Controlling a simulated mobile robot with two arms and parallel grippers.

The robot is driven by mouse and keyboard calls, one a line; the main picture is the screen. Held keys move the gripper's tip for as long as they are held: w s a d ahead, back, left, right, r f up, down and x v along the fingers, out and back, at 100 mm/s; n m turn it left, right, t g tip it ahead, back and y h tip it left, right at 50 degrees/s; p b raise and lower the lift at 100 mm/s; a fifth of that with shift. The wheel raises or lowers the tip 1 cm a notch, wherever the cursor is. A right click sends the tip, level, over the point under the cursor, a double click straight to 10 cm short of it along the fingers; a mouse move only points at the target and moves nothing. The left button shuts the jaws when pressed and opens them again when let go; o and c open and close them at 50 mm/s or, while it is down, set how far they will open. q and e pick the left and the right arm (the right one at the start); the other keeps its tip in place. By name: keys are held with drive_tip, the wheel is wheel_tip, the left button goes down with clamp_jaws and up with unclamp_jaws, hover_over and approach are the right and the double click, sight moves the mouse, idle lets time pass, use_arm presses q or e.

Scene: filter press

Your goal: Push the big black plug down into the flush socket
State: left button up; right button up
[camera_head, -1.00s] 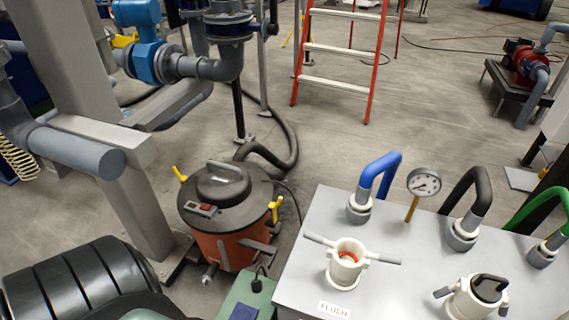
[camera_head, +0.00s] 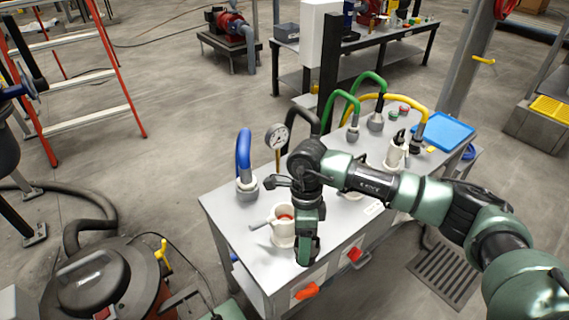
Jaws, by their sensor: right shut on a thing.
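The flush socket (camera_head: 281,238) is a white upright fitting with side handles and an orange-red inside, at the front left of the grey bench top. Its open mouth still shows, and its right side is partly covered by my right wrist. My right gripper (camera_head: 307,252) hangs downward just right of and in front of this socket, apart from its mouth as far as I can see. It is shut on the big black plug, which is mostly hidden by the hand, so its tilt cannot be told. My left gripper is out of view.
On the bench (camera_head: 222,206) stand a blue hose (camera_head: 243,152), a pressure gauge (camera_head: 277,138) and green hoses (camera_head: 345,103) behind the socket. A white fitting with a black top (camera_head: 396,150) stands further right. A vacuum drum (camera_head: 95,280) is at lower left.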

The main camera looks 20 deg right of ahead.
use_arm(q)
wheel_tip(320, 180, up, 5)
drive_tip(key=p, duration=0.5)
use_arm(e)
drive_tip(key=w+r+m+t, duration=0.2)
drive_tip(key=w+r+m, duration=0.4)
drive_tip(key=m, duration=0.7)
drive_tip(key=w+r+m+t, duration=0.2)
drive_tip(key=w+r+m, duration=0.45)
drive_tip(key=m, duration=0.55)
use_arm(q)
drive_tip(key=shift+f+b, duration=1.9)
drive_tip(key=shift+b, duration=0.4)
use_arm(e)
wheel_tip(320, 180, down, 7)
drive_tip(key=shift+w+d+f, duration=0.15)
drive_tip(key=shift+f, duration=0.05)
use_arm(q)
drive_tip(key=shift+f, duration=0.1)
use_arm(e)
drive_tip(key=shift+y, duration=0.3)
